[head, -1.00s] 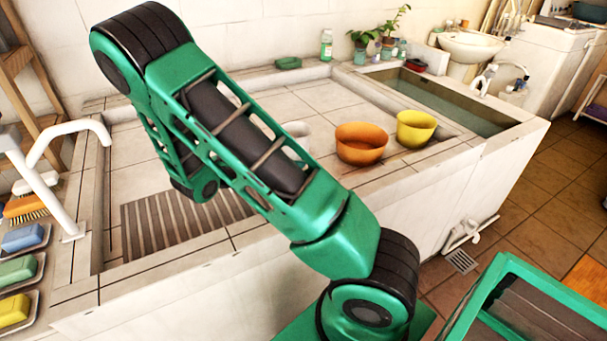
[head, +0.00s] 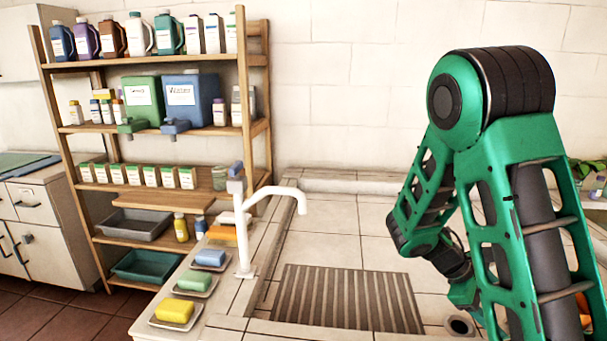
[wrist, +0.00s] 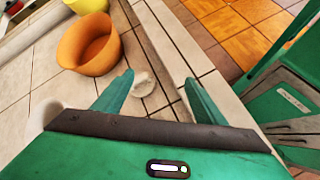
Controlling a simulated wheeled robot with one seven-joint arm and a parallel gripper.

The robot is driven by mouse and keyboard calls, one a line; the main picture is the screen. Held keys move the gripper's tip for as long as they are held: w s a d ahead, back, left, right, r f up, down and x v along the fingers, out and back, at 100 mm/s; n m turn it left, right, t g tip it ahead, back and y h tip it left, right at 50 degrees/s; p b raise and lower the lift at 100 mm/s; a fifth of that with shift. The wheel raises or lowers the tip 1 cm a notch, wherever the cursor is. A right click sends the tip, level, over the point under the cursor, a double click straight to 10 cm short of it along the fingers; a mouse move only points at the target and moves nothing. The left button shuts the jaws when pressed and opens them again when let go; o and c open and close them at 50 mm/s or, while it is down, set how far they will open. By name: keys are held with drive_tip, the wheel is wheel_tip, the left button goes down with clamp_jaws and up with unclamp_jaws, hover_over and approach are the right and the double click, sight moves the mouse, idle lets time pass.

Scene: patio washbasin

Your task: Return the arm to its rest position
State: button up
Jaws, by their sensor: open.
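My gripper (wrist: 160,95) shows in the wrist view with its two green fingers spread apart and nothing held between them. It hangs over the pale tiled basin top. A small whitish object (wrist: 143,84) shows on the tiles beyond the gap between the fingers; I cannot tell what it is. In the head view my green arm (head: 530,200) fills the right side, bent at a high elbow. Its lower links reach down over the basin, and the fingers cannot be made out there.
An orange bowl (wrist: 90,45) and a yellow bowl (wrist: 88,5) stand just beyond the left finger. A white tap (head: 245,230), soap dishes (head: 178,312) and a loaded wooden shelf (head: 262,100) are on the left.

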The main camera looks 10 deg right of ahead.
drive_tip(key=s+a+r+m+t+y, duration=0.2)
drive_tip(key=s+a+r+m+y, duration=0.2)
drive_tip(key=s+m, duration=0.3)
drive_tip(key=s+a+r+m+t+y, duration=0.2)
drive_tip(key=s+a+r+m+y, duration=0.3)
drive_tip(key=s, duration=0.5)
drive_tip(key=shift+a+r+m, duration=0.7)
drive_tip(key=shift+m, duration=0.2)
